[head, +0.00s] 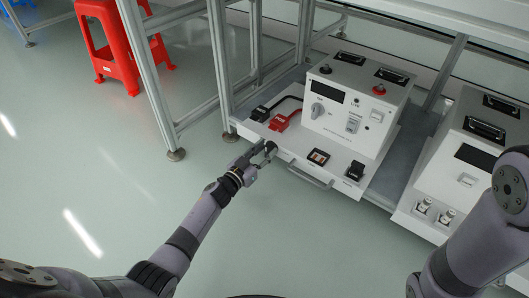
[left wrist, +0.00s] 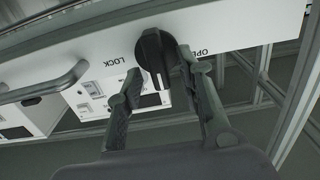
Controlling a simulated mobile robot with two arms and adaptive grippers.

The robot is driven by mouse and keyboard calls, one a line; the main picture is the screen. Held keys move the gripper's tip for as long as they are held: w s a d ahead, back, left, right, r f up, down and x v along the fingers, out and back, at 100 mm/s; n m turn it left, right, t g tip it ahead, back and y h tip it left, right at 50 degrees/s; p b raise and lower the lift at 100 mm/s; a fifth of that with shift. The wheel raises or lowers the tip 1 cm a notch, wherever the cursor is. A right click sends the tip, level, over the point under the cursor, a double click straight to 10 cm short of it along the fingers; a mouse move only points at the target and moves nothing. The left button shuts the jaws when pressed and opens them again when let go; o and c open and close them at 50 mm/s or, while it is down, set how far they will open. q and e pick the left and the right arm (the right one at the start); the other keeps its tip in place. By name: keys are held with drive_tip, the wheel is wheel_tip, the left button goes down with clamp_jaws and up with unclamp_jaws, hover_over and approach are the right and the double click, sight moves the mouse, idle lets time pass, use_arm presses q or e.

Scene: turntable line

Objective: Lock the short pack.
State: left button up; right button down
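The white pack unit (head: 350,105) sits on a low shelf, with a dial, a dark display and a front tray (head: 300,147). A black rotary knob (left wrist: 151,55) is on the front face, between the upside-down words LOCK (left wrist: 131,61) and OPEN (left wrist: 198,50) in the left wrist view. My left gripper (head: 265,155) is at this knob. Contact is unclear. My right arm shows, but its gripper does not.
A red connector (head: 281,122) and a black connector (head: 260,113) lie at the tray's left. A handle (head: 311,175) juts from the front. A second white unit (head: 465,160) stands right. Metal frame legs (head: 222,60) rise behind left; a red stool (head: 112,40) stands farther off.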

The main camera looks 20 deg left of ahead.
use_arm(q)
clamp_jaws()
drive_tip(key=shift+m, duration=0.4)
idle(0.4)
drive_tip(key=m, duration=0.3)
drive_tip(key=shift+s+d, duration=0.15)
drive_tip(key=shift+d, duration=0.1)
drive_tip(key=m, duration=0.3)
drive_tip(key=shift+d+f+m, duration=0.2)
drive_tip(key=shift+m, duration=0.1)
drive_tip(key=m+b, duration=0.1)
drive_tip(key=m, duration=0.2)
drive_tip(key=m+b, duration=0.1)
drive_tip(key=m, duration=0.3)
drive_tip(key=f+m+b, duration=0.1)
drive_tip(key=m, duration=0.2)
drive_tip(key=shift+s+d+f, duration=0.1)
drive_tip(key=shift+s+d, duration=0.1)
drive_tip(key=shift+d, duration=0.1)
drive_tip(key=shift+m, duration=0.4)
unclamp_jaws()
